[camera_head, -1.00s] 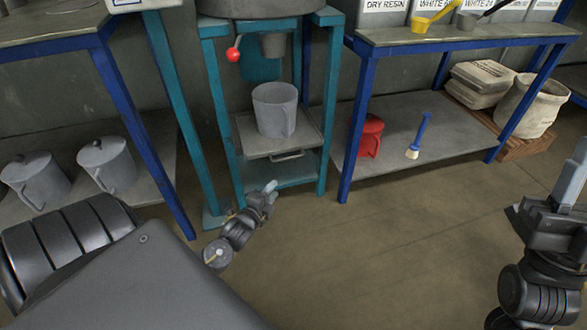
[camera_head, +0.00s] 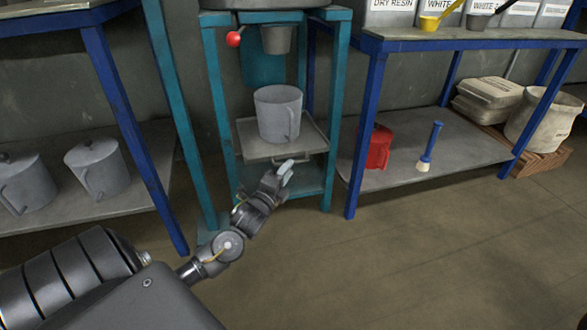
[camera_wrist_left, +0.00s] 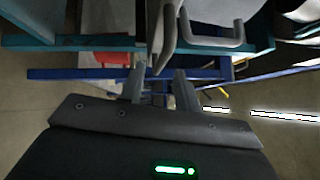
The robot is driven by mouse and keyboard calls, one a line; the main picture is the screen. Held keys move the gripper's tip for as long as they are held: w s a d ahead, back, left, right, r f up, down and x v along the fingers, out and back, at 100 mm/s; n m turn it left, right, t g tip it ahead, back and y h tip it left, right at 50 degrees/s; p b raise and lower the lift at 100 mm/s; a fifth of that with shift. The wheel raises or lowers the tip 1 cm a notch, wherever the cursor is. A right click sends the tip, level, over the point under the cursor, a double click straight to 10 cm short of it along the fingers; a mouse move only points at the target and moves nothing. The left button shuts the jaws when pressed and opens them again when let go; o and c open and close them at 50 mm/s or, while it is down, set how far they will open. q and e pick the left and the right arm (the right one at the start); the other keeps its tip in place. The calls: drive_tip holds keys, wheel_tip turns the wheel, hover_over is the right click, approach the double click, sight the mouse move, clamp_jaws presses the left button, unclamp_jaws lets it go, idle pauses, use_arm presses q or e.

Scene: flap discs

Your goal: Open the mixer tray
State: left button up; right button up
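The mixer tray (camera_head: 312,142) is a grey plate low in the teal mixer frame (camera_head: 334,110), with a grey jug (camera_head: 277,112) standing on it. Its bar handle (camera_head: 296,159) is on the front edge. My left gripper (camera_head: 287,172) is just in front of and below the handle; its fingers partly overlap it in the head view, and contact cannot be told. In the left wrist view my fingers (camera_wrist_left: 160,88) are apart with nothing clearly between them. A U-shaped grey bar (camera_wrist_left: 214,40), apparently the handle, lies beyond them. My right gripper is out of view.
A blue-legged table (camera_head: 367,150) stands right of the mixer, with a red jug (camera_head: 379,147) and a brush (camera_head: 430,147) on its lower shelf. Another bench (camera_head: 125,120) on the left holds grey lidded jugs (camera_head: 97,168). The floor (camera_head: 420,260) in front is clear.

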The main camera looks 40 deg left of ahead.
use_arm(q)
drive_tip(key=shift+b+x, duration=0.8)
drive_tip(key=shift+x, duration=1.45)
clamp_jaws()
